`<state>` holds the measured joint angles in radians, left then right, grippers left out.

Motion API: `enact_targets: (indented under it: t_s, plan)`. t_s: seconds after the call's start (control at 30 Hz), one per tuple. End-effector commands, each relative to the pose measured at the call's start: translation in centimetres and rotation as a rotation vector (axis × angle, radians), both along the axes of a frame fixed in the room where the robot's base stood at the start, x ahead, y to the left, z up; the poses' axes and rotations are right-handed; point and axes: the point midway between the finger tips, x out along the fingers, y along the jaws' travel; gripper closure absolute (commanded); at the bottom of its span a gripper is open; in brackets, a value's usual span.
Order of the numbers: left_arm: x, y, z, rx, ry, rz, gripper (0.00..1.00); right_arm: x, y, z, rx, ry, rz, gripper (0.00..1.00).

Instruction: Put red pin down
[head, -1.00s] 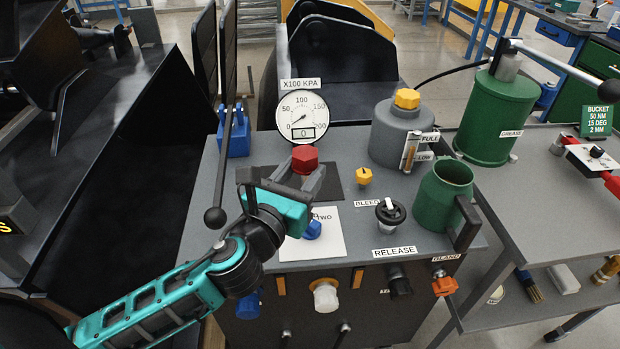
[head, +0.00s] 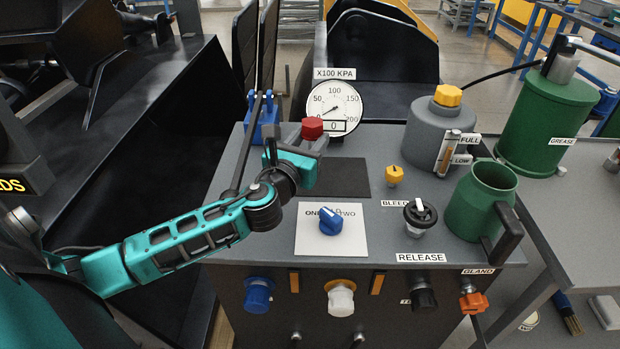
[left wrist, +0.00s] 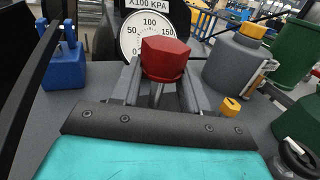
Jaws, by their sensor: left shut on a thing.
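The red pin (head: 312,128) has a faceted red head. It also shows in the left wrist view (left wrist: 165,58), upright with its shank between the fingers. My left gripper (head: 308,143) is shut on it, in front of the pressure gauge. In the left wrist view the gripper's fingers (left wrist: 160,92) stand on both sides of the shank just below the head. The pin's lower end is hidden by the gripper. I cannot tell how far it is above the bench top. My right gripper is not in view.
A dark mat (head: 345,174) lies bare on the bench. The gauge (head: 345,103) stands behind the gripper and a blue bracket (head: 262,122) to its left. A blue knob (head: 331,221), yellow bleed cap (head: 394,175), grey reservoir (head: 432,133) and green jug (head: 478,205) stand nearby.

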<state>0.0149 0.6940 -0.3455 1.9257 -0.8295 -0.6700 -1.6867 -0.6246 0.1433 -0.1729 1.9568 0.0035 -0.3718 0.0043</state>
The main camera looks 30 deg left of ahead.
Motion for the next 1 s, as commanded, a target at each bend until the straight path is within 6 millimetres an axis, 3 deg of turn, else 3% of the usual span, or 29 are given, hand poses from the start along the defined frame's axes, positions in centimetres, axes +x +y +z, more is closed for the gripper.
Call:
enact_targets:
  t_s: [0.03,0.23,0.5,0.7,0.97,1.0]
  plan:
    - [0.0,0.0,-1.5,0.0,0.0,0.002,0.99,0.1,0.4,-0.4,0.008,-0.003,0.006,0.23]
    - [0.0,0.0,-3.1,0.001,-0.002,0.001,0.99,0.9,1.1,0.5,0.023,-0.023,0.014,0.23]
    - [0.0,0.0,-7.0,0.0,0.0,0.002,0.99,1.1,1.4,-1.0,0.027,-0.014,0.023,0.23]
    - [0.0,0.0,-7.2,0.0,-0.002,0.0,0.99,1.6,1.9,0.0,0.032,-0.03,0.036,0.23]
    - [0.0,0.0,-7.6,0.0,-0.001,0.0,0.99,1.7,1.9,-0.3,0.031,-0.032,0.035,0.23]
    - [0.0,0.0,-7.6,0.0,-0.001,0.0,0.53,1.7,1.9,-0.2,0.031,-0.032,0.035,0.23]
